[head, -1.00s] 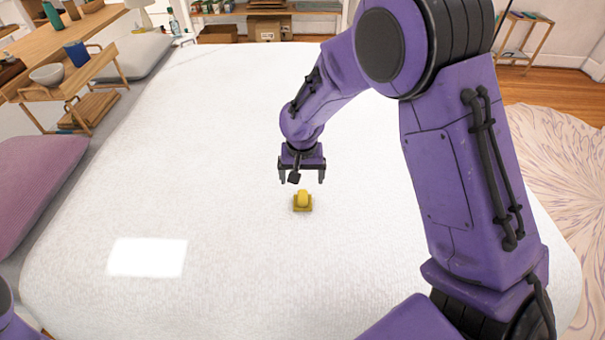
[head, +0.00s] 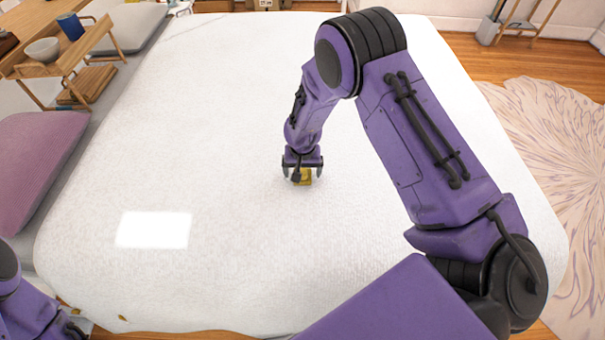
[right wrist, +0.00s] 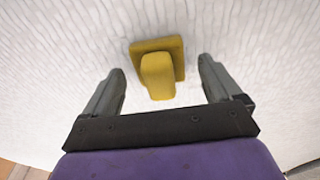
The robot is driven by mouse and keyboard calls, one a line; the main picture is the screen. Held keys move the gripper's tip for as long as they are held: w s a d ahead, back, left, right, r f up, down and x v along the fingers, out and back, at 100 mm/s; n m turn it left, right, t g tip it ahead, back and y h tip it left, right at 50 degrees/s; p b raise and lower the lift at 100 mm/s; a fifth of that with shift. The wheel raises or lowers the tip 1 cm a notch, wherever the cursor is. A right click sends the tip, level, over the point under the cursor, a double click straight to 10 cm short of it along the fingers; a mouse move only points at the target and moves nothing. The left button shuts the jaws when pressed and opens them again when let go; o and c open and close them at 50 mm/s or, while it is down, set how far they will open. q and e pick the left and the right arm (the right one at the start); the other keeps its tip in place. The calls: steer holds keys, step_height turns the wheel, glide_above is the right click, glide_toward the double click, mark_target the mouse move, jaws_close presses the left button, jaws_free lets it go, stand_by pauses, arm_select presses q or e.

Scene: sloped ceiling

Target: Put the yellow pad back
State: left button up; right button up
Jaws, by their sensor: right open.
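The yellow pad (head: 306,181) is a small flat square on the white bed, with a rounded yellow block on top. In the right wrist view the square pad (right wrist: 174,45) lies just beyond the fingertips, and the yellow block (right wrist: 157,76) sticks up from it towards me between the fingers. My right gripper (head: 302,174) is over it, partly hiding it in the head view. Its fingers (right wrist: 160,72) are open, with white gaps on both sides of the block. My left arm (head: 30,312) shows at the lower left; dark parts at its end (head: 73,329) are too cut off to read.
The white bed surface (head: 220,110) is wide and clear around the pad. A bright patch of light (head: 154,230) lies on it at left. A mauve cushion (head: 35,160) and a wooden tray table (head: 60,65) with a bowl (head: 42,49) and blue cup (head: 70,26) are at far left.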

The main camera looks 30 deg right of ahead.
mark_target(302, 170)
steer(key=c, duration=1.2)
steer(key=shift+r, duration=0.15)
steer(key=shift+r, duration=0.25)
steer(key=r, duration=0.1)
steer(key=r+b, duration=0.1)
steer(key=r, duration=0.1)
steer(key=shift+s+a+r, duration=0.1)
steer(key=shift+s+a, duration=0.1)
steer(key=s+a+r, duration=0.2)
steer(key=s+r, duration=0.1)
steer(key=s, duration=0.1)
steer(key=s+a+r, duration=0.2)
steer(key=s+r, duration=0.1)
steer(key=s, duration=0.1)
steer(key=s+a+r, duration=0.2)
steer(key=s+r, duration=0.1)
steer(key=s, duration=0.1)
steer(key=shift+a, duration=0.3)
